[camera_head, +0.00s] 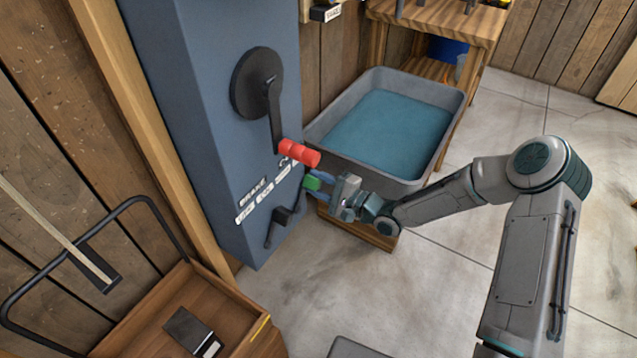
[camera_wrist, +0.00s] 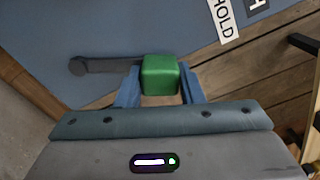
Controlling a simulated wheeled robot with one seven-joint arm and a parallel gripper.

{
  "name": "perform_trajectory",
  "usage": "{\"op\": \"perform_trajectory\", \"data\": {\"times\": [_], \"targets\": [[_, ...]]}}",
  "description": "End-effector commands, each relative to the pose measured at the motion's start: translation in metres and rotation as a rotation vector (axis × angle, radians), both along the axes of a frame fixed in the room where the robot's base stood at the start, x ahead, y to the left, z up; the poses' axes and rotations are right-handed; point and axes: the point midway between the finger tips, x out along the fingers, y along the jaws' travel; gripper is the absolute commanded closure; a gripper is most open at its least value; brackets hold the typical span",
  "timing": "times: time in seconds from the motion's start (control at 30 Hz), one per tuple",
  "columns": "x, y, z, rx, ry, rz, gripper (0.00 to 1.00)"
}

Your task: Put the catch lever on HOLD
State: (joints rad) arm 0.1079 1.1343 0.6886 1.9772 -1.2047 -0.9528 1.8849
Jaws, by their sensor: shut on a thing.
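The catch lever is a dark bar (camera_wrist: 110,66) with a green block-shaped knob (camera_wrist: 160,76) on its end, mounted on a blue cabinet (camera_head: 215,110). In the wrist view its pivot is at the left and the bar runs right to the knob. My gripper (camera_wrist: 160,88) is shut on the green knob, one blue finger on each side. In the head view my gripper (camera_head: 314,187) reaches the green knob (camera_head: 312,183) from the right, just below a red handle. A white HOLD label (camera_wrist: 223,19) is above and right of the knob in the wrist view.
A black crank (camera_head: 258,85) with a red grip (camera_head: 299,153) hangs just above my gripper. A black lever (camera_head: 282,217) sits below the BRAKE label (camera_head: 254,190). A grey water tub (camera_head: 452,112) stands behind. A wooden cart (camera_head: 235,305) is at front left.

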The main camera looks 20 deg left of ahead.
Motion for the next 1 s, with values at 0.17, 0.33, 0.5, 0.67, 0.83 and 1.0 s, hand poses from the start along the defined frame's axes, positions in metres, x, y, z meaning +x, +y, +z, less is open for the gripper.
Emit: {"op": "perform_trajectory", "data": {"times": [0.17,0.33,0.5,0.67,0.83,1.0], "targets": [[0.004,-0.002,-0.002,-0.006,-0.005,-0.010,0.57],[0.002,-0.001,-0.001,-0.004,-0.003,-0.005,0.45],[0.001,-0.001,-0.001,-0.003,-0.003,-0.002,0.45],[0.000,-0.015,-0.001,-0.004,-0.001,-0.005,0.45],[-0.004,-0.051,0.000,-0.005,-0.001,-0.010,0.45],[-0.010,-0.090,0.000,-0.004,-0.001,-0.009,0.45]]}}
